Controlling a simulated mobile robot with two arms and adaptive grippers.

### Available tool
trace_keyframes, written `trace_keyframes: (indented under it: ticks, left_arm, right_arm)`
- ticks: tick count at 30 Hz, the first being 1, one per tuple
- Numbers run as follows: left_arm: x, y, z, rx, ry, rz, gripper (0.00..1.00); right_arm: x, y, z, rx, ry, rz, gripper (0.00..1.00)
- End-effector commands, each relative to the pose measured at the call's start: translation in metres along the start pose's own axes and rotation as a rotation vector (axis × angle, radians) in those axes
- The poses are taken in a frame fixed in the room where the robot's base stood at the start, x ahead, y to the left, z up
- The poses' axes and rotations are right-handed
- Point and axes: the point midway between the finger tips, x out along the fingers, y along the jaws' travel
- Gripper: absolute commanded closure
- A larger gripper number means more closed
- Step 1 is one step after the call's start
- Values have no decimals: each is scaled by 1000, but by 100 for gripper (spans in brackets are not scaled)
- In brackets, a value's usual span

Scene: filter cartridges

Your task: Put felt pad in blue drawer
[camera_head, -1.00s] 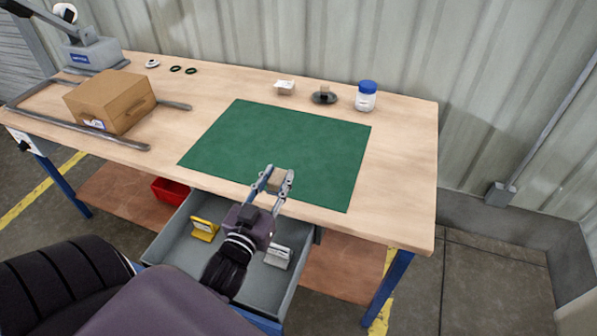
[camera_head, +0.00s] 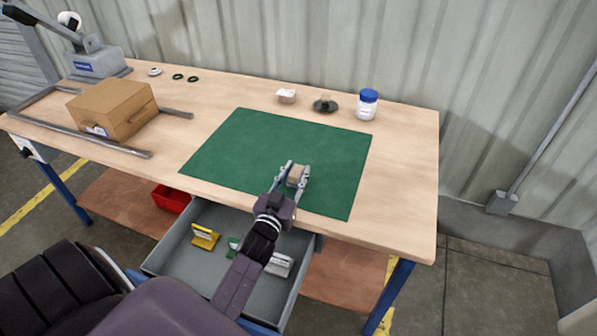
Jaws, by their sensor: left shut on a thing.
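My left gripper (camera_head: 297,174) is over the green mat (camera_head: 230,150), near its front edge, with its fingers shut on a small tan block that looks like the felt pad (camera_head: 297,175). Part of the pad is hidden by the fingers. I cannot tell whether it touches the mat. The open drawer (camera_head: 172,263), grey inside with a blue front edge, is below the bench's front edge, under my left arm. It holds a yellow item (camera_head: 205,237), a green item (camera_head: 234,243) and a whitish item (camera_head: 279,264). My right gripper is not in view.
On the bench (camera_head: 405,190) are a cardboard box (camera_head: 112,110), metal bars, a white-and-blue jar (camera_head: 367,105), a dark round part (camera_head: 325,105) and a small white item (camera_head: 286,96). A red bin (camera_head: 170,199) sits on the shelf below. The bench's right end is clear.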

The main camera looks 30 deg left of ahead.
Motion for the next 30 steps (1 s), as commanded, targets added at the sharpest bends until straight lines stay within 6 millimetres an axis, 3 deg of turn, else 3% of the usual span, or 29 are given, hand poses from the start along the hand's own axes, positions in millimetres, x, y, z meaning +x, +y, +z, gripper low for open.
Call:
trace_keyframes:
  ticks: [7, 20, 21, 25, 30]
  left_arm:
    - [20, 0, 12, 0, 1, 0, 96]
    - [21, 0, 19, 0, 1, 0, 96]
    - [21, 0, 17, 0, 1, 0, 69]
    - [21, 0, 17, 0, 0, 0, 54]
    - [21, 0, 17, 0, 0, 0, 54]
  right_arm:
    - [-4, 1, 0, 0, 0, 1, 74]
    - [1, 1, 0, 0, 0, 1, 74]
    - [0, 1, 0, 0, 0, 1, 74]
    - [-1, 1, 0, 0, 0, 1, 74]
    - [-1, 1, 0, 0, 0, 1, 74]
